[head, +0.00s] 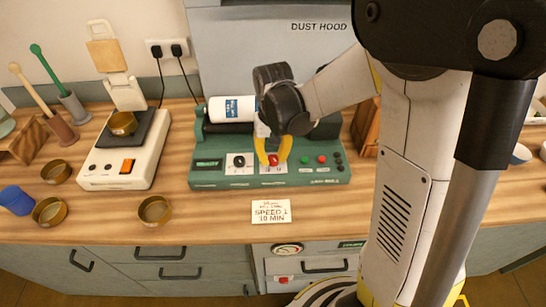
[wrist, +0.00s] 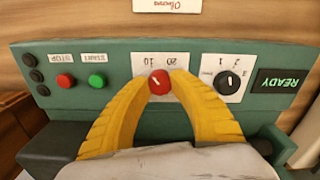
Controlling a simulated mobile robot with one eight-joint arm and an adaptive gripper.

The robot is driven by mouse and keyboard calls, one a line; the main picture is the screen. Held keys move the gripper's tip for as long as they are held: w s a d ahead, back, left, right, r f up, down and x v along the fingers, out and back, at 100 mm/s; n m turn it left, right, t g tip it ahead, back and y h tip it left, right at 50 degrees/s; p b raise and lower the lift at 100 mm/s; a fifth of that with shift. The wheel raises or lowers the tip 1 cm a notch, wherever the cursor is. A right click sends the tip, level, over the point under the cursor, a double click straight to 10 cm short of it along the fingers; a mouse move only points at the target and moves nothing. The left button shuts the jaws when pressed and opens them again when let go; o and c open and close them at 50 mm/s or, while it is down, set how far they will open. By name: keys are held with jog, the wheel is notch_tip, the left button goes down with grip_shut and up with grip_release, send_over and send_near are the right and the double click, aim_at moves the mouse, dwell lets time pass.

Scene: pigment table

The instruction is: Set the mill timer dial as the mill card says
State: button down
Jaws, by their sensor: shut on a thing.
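The green mill (head: 270,176) stands on the wooden bench. Its red timer dial (wrist: 159,82) sits on a white plate marked 10 and 20, which appears upside down in the wrist view. A light mark on the dial seems to slant toward the 10 side, but it is small. My gripper's yellow fingers (wrist: 160,80) are shut on the red dial, one on each side; the head view shows them there too (head: 273,160). The mill card (head: 271,211) lies on the bench in front and reads "SPEED 1 10 MIN"; its top line is unclear.
A black speed dial (wrist: 229,82) and a display reading READY (wrist: 278,82) are beside the timer. A green start button (wrist: 98,81) and red stop button (wrist: 65,81) are on its other side. A scale (head: 125,150) and several brass bowls (head: 155,210) stand at left.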

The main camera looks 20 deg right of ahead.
aim_at(273, 158)
jog(key=shift+m, duration=0.5)
jog(key=c, duration=1.1)
grip_release()
notch_tip(273, 158, up, 12)
